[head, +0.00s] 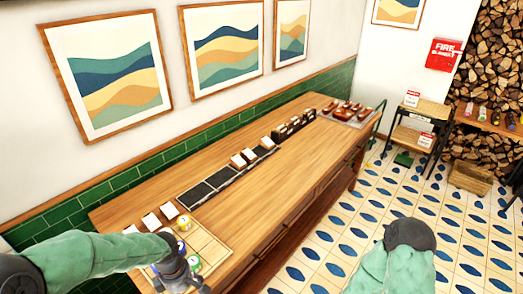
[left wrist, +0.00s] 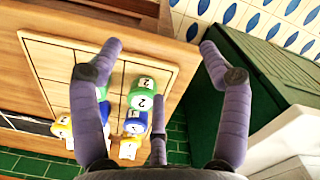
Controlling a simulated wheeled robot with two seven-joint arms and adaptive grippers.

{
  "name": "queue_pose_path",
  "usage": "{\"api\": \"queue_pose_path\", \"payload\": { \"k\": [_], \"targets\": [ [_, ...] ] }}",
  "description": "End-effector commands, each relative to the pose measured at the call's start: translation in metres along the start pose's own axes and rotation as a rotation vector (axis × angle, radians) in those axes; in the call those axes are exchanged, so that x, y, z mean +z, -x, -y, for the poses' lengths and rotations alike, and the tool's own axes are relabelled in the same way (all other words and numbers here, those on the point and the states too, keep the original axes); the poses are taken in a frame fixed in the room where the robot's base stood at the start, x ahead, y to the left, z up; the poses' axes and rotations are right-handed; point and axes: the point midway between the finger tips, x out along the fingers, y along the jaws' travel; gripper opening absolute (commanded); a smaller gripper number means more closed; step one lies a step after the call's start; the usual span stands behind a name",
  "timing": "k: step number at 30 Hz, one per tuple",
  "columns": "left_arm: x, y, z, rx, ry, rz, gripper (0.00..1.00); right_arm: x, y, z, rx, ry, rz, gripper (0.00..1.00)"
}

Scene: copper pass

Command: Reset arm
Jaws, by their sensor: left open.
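My left gripper (head: 178,280) is low over the near end of the wooden counter (head: 245,150), beside several numbered balls. In the left wrist view its fingers (left wrist: 160,55) are spread wide with nothing between the tips. A green ball (left wrist: 142,92), marked 2, and a blue ball (left wrist: 135,122) lie in a divided wooden tray (left wrist: 50,62), beyond the fingers. More balls are partly hidden behind the left finger. In the head view a yellow ball (head: 183,222) shows in the tray (head: 212,243). My right arm is at the lower right; its gripper does not show.
A tray of reddish items (head: 348,112) stands at the far end. A green bin (left wrist: 262,75) is close beside the counter. The patterned floor (head: 430,190) right of the counter is largely clear.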

Motion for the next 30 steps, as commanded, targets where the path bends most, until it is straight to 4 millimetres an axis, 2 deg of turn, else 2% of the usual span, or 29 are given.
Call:
{"api": "queue_pose_path", "payload": {
  "k": [8, 14, 18, 24, 30],
  "targets": [
    [0.024, -0.056, 0.008, -0.006, -0.23, 0.087, 0.77, 0.001, -0.012, -0.004, 0.0, 0.0, 0.003, 0.76],
    [0.052, -0.118, 0.023, 0.021, -0.496, 0.179, 0.77, 0.0, -0.026, -0.009, 0.0, 0.0, 0.002, 0.76],
    [0.07, -0.167, 0.039, 0.065, -0.709, 0.234, 0.77, 0.0, -0.037, -0.013, 0.0, 0.0, 0.003, 0.76],
    [0.089, -0.229, 0.069, 0.137, -0.995, 0.264, 0.77, -0.001, -0.052, -0.019, 0.0, 0.0, 0.003, 0.76],
    [0.097, -0.276, 0.098, 0.191, -1.245, 0.242, 0.77, -0.001, -0.065, -0.023, 0.0, 0.0, 0.003, 0.76]
  ]
}}
